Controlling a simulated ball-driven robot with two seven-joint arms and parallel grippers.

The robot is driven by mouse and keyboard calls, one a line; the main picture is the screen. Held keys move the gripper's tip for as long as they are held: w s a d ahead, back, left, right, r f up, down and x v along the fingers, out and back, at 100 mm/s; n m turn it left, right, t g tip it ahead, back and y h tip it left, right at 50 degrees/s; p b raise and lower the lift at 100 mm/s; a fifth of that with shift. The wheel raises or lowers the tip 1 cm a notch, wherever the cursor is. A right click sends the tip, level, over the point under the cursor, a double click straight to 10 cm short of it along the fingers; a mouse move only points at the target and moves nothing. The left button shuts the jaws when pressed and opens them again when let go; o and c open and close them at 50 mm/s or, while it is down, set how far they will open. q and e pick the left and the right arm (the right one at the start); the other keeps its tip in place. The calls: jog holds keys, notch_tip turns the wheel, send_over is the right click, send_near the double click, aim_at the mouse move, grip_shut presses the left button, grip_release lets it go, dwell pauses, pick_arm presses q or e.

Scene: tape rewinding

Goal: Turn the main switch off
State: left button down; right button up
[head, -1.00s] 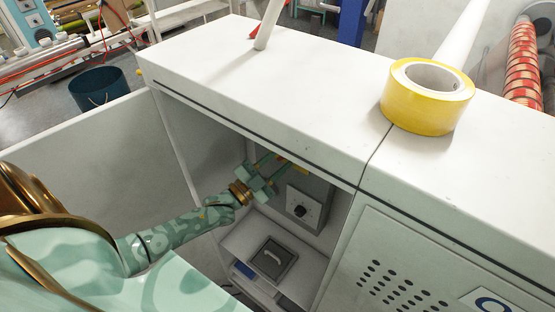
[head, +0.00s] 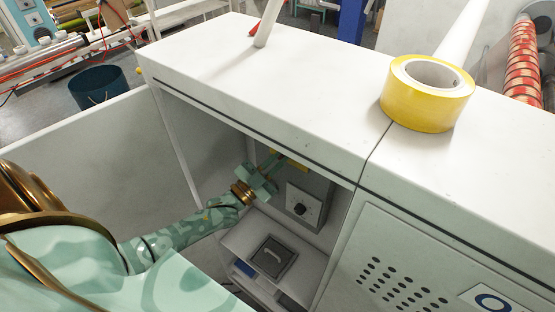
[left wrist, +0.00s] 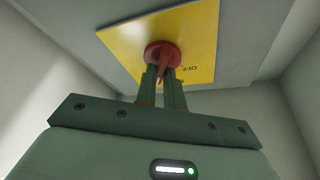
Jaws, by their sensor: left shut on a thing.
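The main switch is a red knob (left wrist: 162,56) on a yellow plate (left wrist: 205,35) in the left wrist view. The plate carries the word OFF to the right of the knob. My left gripper (left wrist: 164,75) is shut on the red knob, its two fingers close together on the knob's grip. In the head view, my left gripper (head: 268,164) reaches into the open bay of the white cabinet (head: 255,75). There the yellow plate (head: 291,161) shows only in part, and the knob is hidden. My right gripper is in neither view.
A panel with a handle (head: 272,257) lies below. A yellow tape roll (head: 428,110) stands on the cabinet top.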

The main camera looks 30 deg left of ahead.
pick_arm(q)
jog(key=n+t+y, duration=0.1)
jog(key=n+y, duration=0.1)
jog(key=n, duration=0.3)
jog(key=shift+d+n+g+y+p, duration=0.15)
jog(key=shift+n+y+p, duration=0.85)
jog(key=shift+n, duration=1.5)
jog(key=shift+n+g+y+p, duration=0.2)
jog(key=shift+n+y+p, duration=0.2)
jog(key=shift+n+y, duration=1.65)
jog(key=shift+d+n+g+y+p, duration=0.15)
jog(key=shift+n+y+p, duration=0.65)
jog(key=shift+n, duration=2.15)
jog(key=shift+a+n, duration=0.1)
jog(key=shift+n, duration=0.2)
jog(key=c, duration=1.5)
grip_release()
jog(key=shift+s, duration=0.1)
jog(key=b+v, duration=0.4)
jog(key=v, duration=1.2)
